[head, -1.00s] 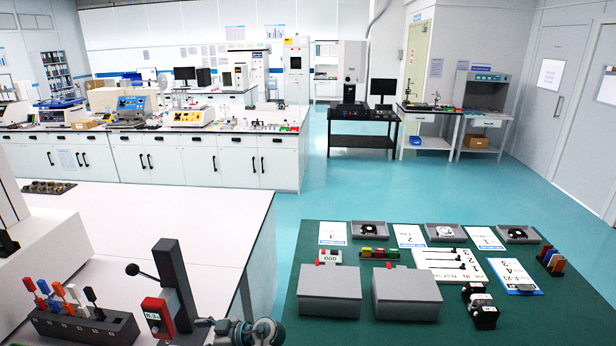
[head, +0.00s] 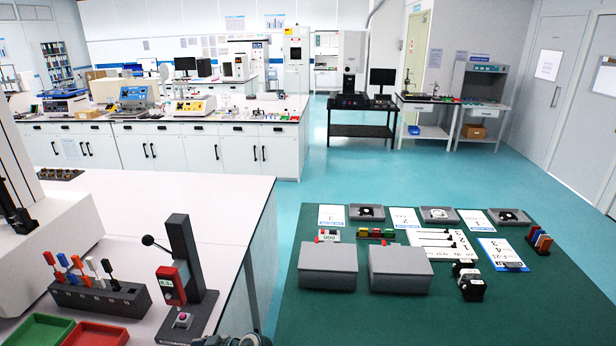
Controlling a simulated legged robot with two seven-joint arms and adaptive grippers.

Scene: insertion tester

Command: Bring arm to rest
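Only the top of a grey arm part of mine (head: 235,341) shows at the bottom edge in the head view. I cannot tell which arm it belongs to. No gripper fingers are in view. Behind it on the white bench stands the dark insertion tester (head: 183,245), with a lever, a red display unit (head: 171,285) and a small pinkish piece (head: 183,319) on its base. To its left is a dark rack (head: 100,298) with several upright pieces with red, blue, orange, white and black tops.
A green tray (head: 38,331) and a red tray (head: 95,335) lie at the bottom left. The green-topped table (head: 340,325) to the right carries two grey boxes (head: 328,271), (head: 400,270), cards and small parts. Its front is clear. Blue floor (head: 350,175) lies beyond.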

